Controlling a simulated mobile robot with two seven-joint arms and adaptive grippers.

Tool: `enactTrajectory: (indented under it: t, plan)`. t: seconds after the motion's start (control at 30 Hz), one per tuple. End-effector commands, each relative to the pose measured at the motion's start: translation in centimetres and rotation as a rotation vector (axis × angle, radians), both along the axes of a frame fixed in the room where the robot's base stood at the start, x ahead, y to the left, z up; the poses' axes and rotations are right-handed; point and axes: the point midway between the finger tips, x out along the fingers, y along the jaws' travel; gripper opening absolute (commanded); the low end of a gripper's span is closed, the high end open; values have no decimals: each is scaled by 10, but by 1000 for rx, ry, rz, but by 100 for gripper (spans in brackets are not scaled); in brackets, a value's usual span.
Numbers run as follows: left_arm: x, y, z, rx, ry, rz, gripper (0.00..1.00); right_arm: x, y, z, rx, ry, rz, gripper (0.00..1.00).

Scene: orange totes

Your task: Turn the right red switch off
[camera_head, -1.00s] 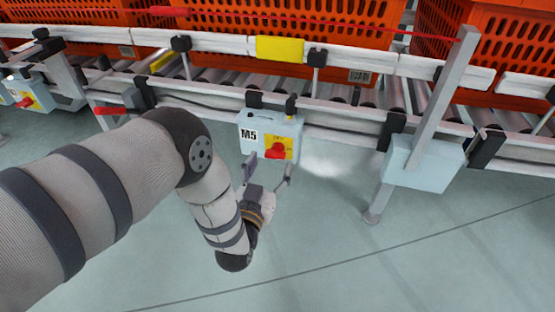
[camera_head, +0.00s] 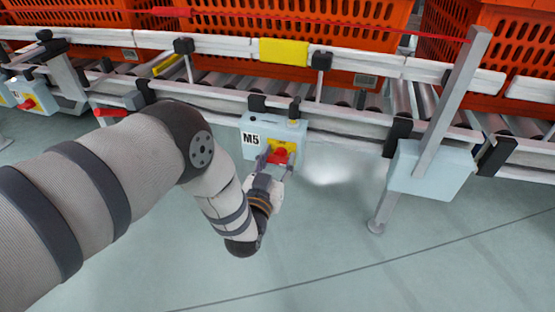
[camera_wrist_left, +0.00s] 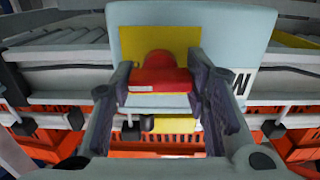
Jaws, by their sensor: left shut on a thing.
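The right red switch (camera_head: 281,153) sits on a yellow plate on the front of a light blue box (camera_head: 257,129) labelled M5, below the conveyor rail. My left gripper (camera_head: 277,163) reaches it from below, its fingers shut on the switch from both sides. In the left wrist view, the red switch (camera_wrist_left: 157,74) lies between the two dark fingers of my left gripper (camera_wrist_left: 160,83), and the M5 lettering appears upside down. Another red switch (camera_head: 28,102) is on a similar box at the far left. My right gripper is out of view.
The roller conveyor carries orange totes (camera_head: 365,38) above the box. A plain light blue box (camera_head: 430,169) and a metal leg (camera_head: 383,207) stand to the right. The grey-green floor (camera_head: 400,275) in front is clear.

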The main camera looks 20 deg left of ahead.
Motion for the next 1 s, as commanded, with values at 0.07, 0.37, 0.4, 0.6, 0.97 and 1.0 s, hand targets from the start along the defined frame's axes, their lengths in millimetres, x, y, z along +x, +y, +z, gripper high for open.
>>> enactTrajectory:
  t: [0.07,0.37,0.4,0.6,0.97,1.0]
  plan:
    - [0,0,0,-17,1,0,15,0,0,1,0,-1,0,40]
    - [0,1,1,-201,-13,1,15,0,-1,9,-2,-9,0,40]
    - [-1,1,1,-236,-16,1,15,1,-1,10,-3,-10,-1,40]
    - [-1,1,0,-426,-28,0,15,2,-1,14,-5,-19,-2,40]
    - [-1,1,-1,-769,-51,1,15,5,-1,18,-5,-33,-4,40]
    - [-1,1,-1,-807,-54,0,15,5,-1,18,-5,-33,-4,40]
